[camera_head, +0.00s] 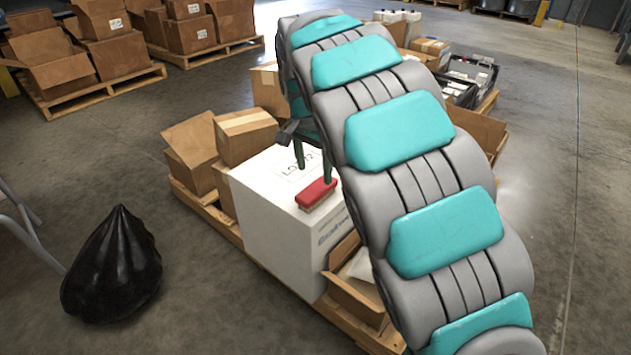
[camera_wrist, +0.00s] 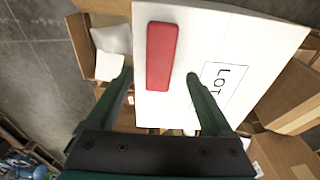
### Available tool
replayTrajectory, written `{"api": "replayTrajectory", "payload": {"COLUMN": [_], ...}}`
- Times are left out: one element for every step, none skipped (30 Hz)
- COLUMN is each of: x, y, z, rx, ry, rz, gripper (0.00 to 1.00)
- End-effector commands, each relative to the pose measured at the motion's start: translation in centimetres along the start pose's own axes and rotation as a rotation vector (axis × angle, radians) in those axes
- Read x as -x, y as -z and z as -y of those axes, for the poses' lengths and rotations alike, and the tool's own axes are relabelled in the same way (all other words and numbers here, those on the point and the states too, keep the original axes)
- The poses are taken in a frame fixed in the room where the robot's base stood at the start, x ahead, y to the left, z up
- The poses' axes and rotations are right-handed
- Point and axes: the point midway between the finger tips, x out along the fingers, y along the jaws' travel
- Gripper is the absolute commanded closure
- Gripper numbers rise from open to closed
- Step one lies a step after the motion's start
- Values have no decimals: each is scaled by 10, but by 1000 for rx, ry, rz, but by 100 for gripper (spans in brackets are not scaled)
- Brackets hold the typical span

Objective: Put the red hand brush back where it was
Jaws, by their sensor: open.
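The red hand brush (camera_head: 316,194) lies on top of the white box (camera_head: 262,212), near the box's edge, with its red back showing. In the wrist view the brush (camera_wrist: 162,56) lies across the white top (camera_wrist: 232,40), beside the printed "LOT" label (camera_wrist: 222,85). My gripper (camera_head: 313,168) is open and empty above the box top, close to the brush. In the wrist view the brush shows ahead of and between the two fingers of my gripper (camera_wrist: 158,78). I cannot tell how far above the brush the fingertips are. Part of the brush's underside is hidden.
The white box stands on a pallet (camera_head: 215,215) among cardboard boxes (camera_head: 245,135), with an open carton (camera_head: 358,285) below it. A black bag (camera_head: 113,268) stands on the floor at left. My arm hides much of the pallet's right side. Other loaded pallets stand behind.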

Motion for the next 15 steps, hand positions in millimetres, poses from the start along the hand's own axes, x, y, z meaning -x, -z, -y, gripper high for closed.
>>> {"api": "replayTrajectory", "payload": {"x": [12,17,24,28,32,36,40,42,45,47,48,50,50,50,50], "y": [1,1,0,0,0,0,0,0,0,0,0,0,0,0,0], "z": [1,1,1,1,1,1,1,0,0,0,0,0,0,0,0], "rx": [0,0,0,0,0,0,0,0,0,0,0,0,0,0,0], "ry": [5,4,2,2,2,2,1,1,0,1,1,0,0,0,0], "rz": [-3,-2,-1,-1,-1,-1,-1,0,0,0,0,0,0,0,0], "gripper": [14,14,14,14,14,14,14,14,14,14,14,14,14,14,14]}}
